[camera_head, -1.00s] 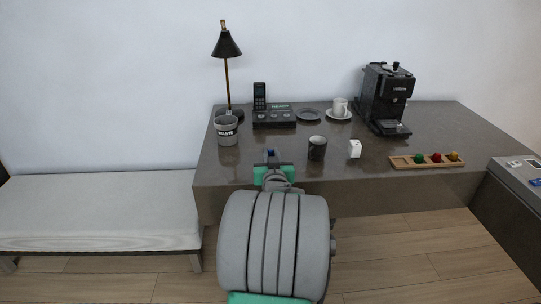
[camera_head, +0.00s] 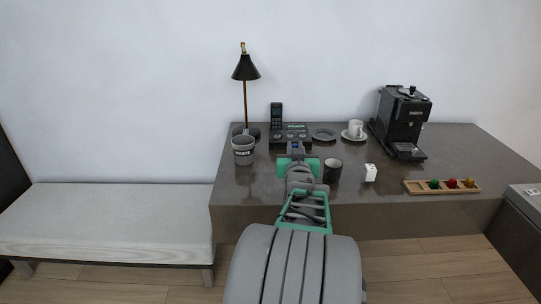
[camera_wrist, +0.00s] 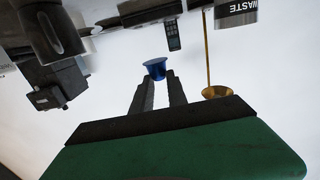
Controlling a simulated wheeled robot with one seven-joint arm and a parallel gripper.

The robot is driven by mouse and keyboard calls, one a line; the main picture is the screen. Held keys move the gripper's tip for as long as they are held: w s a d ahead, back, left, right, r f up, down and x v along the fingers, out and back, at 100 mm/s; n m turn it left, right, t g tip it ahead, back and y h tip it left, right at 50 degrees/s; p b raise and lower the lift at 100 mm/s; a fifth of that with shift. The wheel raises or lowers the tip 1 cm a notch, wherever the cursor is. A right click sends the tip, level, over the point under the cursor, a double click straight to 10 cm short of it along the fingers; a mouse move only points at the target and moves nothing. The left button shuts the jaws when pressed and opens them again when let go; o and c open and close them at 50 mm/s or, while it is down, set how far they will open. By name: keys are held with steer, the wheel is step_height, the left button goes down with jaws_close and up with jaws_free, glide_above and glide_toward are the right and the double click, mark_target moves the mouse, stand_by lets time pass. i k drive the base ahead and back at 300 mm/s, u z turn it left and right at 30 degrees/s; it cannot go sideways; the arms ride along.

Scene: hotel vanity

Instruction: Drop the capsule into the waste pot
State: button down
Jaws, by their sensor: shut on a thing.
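The blue capsule (camera_wrist: 155,68) is held between the fingertips of my gripper (camera_wrist: 157,82) in the wrist view. In the head view the capsule (camera_head: 295,147) shows as a small blue spot at the tip of my gripper (camera_head: 296,154), over the vanity top. The waste pot (camera_head: 243,150) is a grey round pot with a dark band reading "WASTE". It stands upright near the left end of the vanity, left of my gripper. Its rim and label also show at the top right of the wrist view (camera_wrist: 236,12).
A black lamp (camera_head: 245,70) stands behind the pot. A phone (camera_head: 277,115) is behind my gripper. A coffee machine (camera_head: 402,120) stands back right.

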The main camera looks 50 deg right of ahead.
mark_target(247, 159)
steer(key=z, duration=1.2)
